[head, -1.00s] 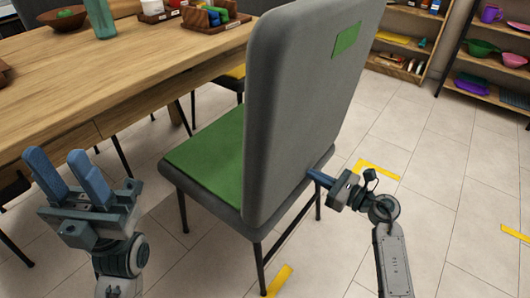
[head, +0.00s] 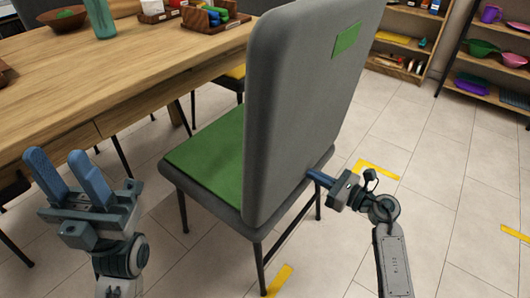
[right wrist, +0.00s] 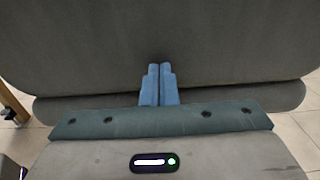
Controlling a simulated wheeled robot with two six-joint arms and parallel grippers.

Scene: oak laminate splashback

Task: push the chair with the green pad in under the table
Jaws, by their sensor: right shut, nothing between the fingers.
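The chair (head: 290,120) is grey, with a green pad (head: 212,150) on its seat and a green patch on its backrest. It stands beside the wooden table (head: 130,80), seat facing the table's edge, outside it. My right gripper (head: 312,174) is shut and empty, its fingertips at the lower rear of the backrest. In the right wrist view the shut blue fingers (right wrist: 159,85) point at the grey backrest (right wrist: 160,40); whether they press on it I cannot tell. My left gripper (head: 55,170) is open and empty, in front of the table at the left.
Another chair with a yellow pad (head: 236,72) stands past the table's edge. Shelves (head: 490,60) stand at the back right.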

